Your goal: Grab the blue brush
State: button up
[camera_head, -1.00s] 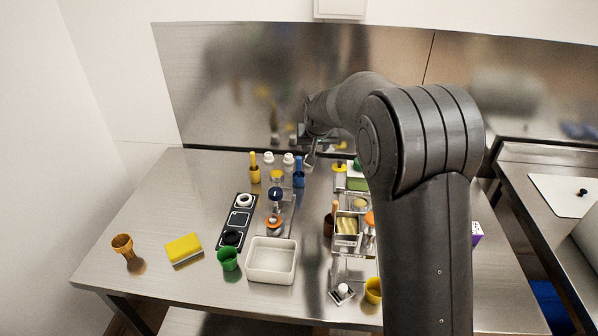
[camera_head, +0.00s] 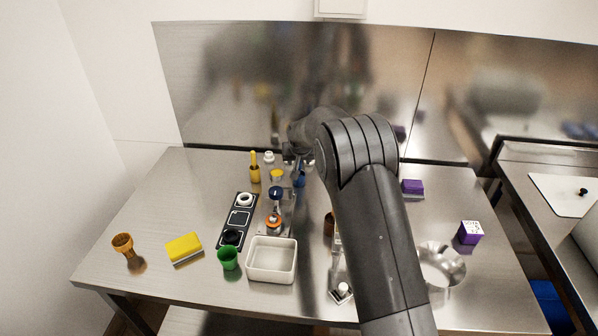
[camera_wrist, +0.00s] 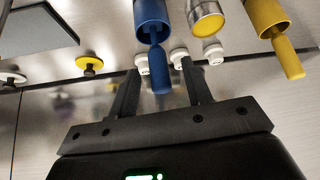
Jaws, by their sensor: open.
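The blue brush stands in a blue cup-shaped holder (camera_head: 300,180) near the back of the steel table, mostly hidden by my arm in the head view. In the wrist view the blue brush's handle (camera_wrist: 159,70) sticks out of its blue holder (camera_wrist: 153,22). My gripper (camera_wrist: 160,66) is open, with one finger on each side of the blue handle in that picture. I cannot tell whether either finger touches it. In the head view my gripper (camera_head: 291,158) is just above the blue holder, partly hidden by my wrist.
A yellow brush (camera_head: 254,168) stands in a yellow holder to the left, also seen in the wrist view (camera_wrist: 286,55). White-capped bottles (camera_wrist: 179,55) and a metal-lidded jar (camera_wrist: 206,18) are close by. A white tray (camera_head: 271,277) and green cup (camera_head: 228,258) stand in front.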

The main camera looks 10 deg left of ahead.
jog(key=x, duration=0.4)
jog(key=shift+f, duration=0.2)
grip_shut()
dwell(0.3)
